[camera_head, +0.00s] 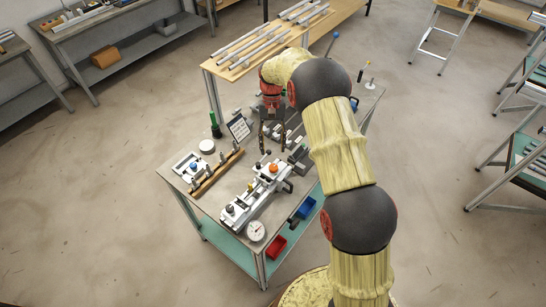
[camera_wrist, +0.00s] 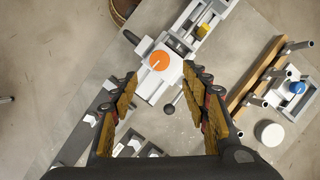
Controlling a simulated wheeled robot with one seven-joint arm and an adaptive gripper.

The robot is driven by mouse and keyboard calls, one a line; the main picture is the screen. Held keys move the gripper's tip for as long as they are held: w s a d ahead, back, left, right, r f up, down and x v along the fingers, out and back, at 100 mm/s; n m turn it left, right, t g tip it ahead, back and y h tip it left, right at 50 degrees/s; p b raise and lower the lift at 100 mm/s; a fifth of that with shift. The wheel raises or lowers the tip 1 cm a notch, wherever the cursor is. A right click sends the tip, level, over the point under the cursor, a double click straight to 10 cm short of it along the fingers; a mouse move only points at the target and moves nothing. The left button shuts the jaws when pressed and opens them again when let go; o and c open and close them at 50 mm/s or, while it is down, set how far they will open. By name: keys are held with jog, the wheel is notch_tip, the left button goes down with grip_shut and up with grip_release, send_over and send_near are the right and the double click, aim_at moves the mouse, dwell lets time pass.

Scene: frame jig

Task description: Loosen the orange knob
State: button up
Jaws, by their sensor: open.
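The orange knob (camera_wrist: 159,61) is a round orange disc with a pale line across it, on top of a white block of the frame jig (camera_wrist: 150,85). In the head view the orange knob (camera_head: 273,168) sits at the far end of the white jig (camera_head: 247,192) on the workbench. My gripper (camera_wrist: 166,80) is open, its two fingers on either side of the white block in the wrist view, with nothing between the pads that I can see it touching. In the head view my gripper (camera_head: 276,140) hangs above the bench, beyond the knob.
A lever with a dark ball end (camera_wrist: 169,108) sticks out from the block between my fingers. A blue knob (camera_wrist: 296,87) on another fixture and a white round piece (camera_wrist: 270,133) stand to the right.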

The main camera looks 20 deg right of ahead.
jog(key=shift+v, duration=2.15)
jog(key=shift+w, duration=0.1)
jog(key=s+r+n+t+b, duration=0.1)
jog(key=s+r+t+b, duration=0.2)
jog(key=s, duration=0.9)
jog(key=s+r+n+t+b, duration=0.1)
jog(key=s+r+t+b, duration=0.2)
jog(key=s+b, duration=0.3)
jog(key=s+a+r+t+h+b, duration=0.1)
jog(key=s+r+t+b, duration=0.2)
jog(key=s, duration=1.4)
jog(key=shift+s+r+n+t+b, duration=0.15)
jog(key=shift+s+n+t+b, duration=0.25)
jog(key=shift+b, duration=0.8)
jog(key=shift+w, duration=0.1)
jog(key=shift+c, duration=0.3)
